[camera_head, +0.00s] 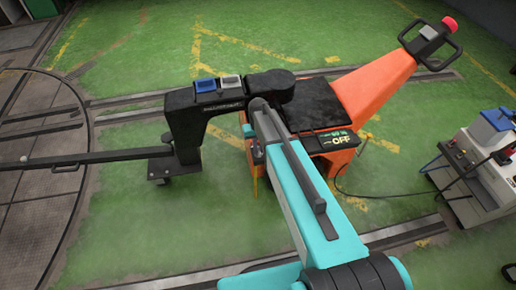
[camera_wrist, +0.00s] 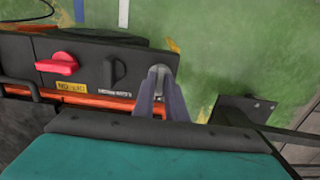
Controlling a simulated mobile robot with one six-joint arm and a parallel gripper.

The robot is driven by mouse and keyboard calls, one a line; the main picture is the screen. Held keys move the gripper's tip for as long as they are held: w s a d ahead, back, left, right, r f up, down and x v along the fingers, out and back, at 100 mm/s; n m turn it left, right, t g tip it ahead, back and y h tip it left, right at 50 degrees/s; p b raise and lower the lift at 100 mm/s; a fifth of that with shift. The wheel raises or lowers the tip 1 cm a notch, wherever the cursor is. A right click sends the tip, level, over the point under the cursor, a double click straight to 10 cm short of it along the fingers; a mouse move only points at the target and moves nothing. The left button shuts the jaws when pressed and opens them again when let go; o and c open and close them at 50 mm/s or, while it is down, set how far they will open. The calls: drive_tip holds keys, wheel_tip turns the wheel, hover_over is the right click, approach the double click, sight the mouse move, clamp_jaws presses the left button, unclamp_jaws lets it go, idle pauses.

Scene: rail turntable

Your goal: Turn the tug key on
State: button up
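The orange tug (camera_head: 375,85) stands in the middle of the head view, with a black top and an "OFF" label on its side. In the wrist view its dark panel (camera_wrist: 90,50) carries a red knob (camera_wrist: 57,64) at left and a black upright switch handle (camera_wrist: 115,70) right of it, with a small white label below. My gripper (camera_wrist: 160,74) is at the panel's right end, right of the black handle and apart from it in the picture. Its fingers converge around a pale grey spot; whether they hold anything is unclear.
The tug's tiller (camera_head: 432,42) with a red top rises at right. A black coupling post (camera_head: 185,125) with a caster and a bar reaches left over the round turntable (camera_head: 35,215). A grey cabinet (camera_head: 490,180) stands right, with a cable between. Green floor is open behind.

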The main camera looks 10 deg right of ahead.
clamp_jaws()
drive_tip(key=shift+a, duration=0.15)
drive_tip(key=shift+m, duration=0.4)
drive_tip(key=m+p, duration=0.1)
drive_tip(key=m, duration=0.7)
drive_tip(key=shift+p, duration=0.3)
drive_tip(key=m, duration=0.4)
drive_tip(key=shift+m, duration=0.4)
drive_tip(key=m, duration=0.4)
drive_tip(key=shift+p, duration=0.35)
drive_tip(key=shift+m, duration=0.3)
